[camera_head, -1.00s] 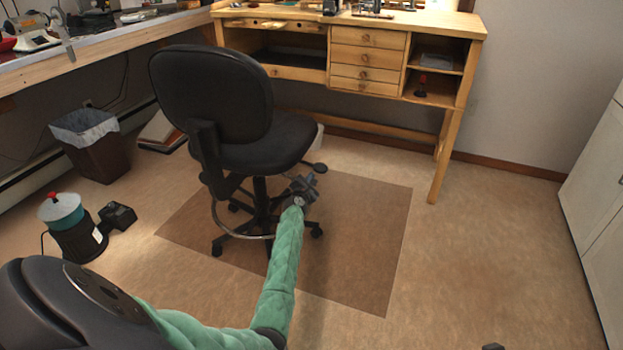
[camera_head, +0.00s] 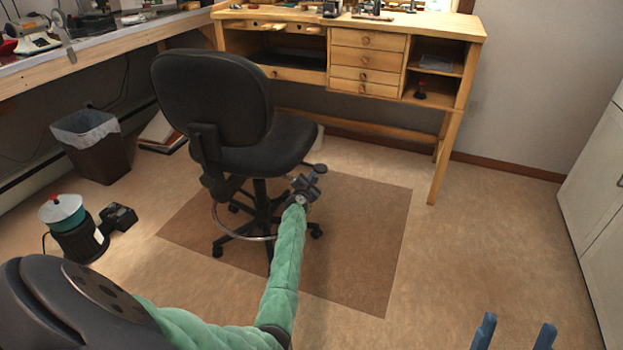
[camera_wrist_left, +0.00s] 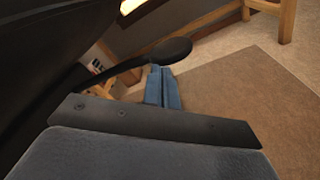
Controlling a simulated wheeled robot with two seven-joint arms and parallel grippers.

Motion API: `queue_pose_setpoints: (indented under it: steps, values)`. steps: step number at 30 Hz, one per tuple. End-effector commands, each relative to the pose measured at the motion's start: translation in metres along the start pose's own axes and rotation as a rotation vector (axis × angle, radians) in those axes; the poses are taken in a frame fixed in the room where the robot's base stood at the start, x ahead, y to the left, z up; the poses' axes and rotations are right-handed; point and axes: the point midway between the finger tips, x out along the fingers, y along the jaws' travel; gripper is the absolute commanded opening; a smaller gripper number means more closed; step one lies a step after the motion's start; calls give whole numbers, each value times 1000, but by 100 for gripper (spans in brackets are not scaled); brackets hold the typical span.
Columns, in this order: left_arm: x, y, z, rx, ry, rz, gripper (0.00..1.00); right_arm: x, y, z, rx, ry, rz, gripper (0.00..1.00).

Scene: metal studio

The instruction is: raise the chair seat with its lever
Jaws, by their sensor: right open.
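The black office chair (camera_head: 215,95) stands on the brown mat with its backrest toward me. Its lever, with a dark rounded paddle (camera_head: 316,167), sticks out under the right side of the seat (camera_head: 275,145). In the left wrist view the paddle (camera_wrist_left: 172,50) is just beyond the fingertips. My left gripper (camera_head: 312,175) is beside the paddle at the seat's right. Its blue fingers (camera_wrist_left: 160,72) lie side by side, shut, with nothing visible between them. Whether they touch the lever is unclear. My right gripper (camera_head: 518,320) is open and empty at the bottom right.
A wooden workbench (camera_head: 368,59) stands behind the chair, and another bench runs along the left. A waste bin (camera_head: 95,150) and a black-and-teal machine (camera_head: 75,235) stand on the left floor. The brown mat (camera_head: 365,230) and floor to the right are clear. White cabinets (camera_head: 600,190) stand at right.

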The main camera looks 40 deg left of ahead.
Motion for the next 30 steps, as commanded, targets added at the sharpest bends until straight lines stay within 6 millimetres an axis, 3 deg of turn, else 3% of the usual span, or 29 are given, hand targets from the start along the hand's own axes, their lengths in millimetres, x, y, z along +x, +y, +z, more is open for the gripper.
queue_pose_setpoints:
  steps: [9, 18, 24, 30]
  values:
    - [0, 6, 9, -42, -2, -2, 0, -48, 2, 80, 21, -333, 23, 61]
    - [0, 10, 14, -74, -2, -4, 0, -112, 1, 142, 44, -628, 43, 61]
    - [0, 12, 16, -89, -2, -5, 0, -148, 0, 166, 57, -764, 52, 61]
    - [0, 12, 16, -93, -2, -5, 0, -157, 0, 172, 60, -798, 54, 61]
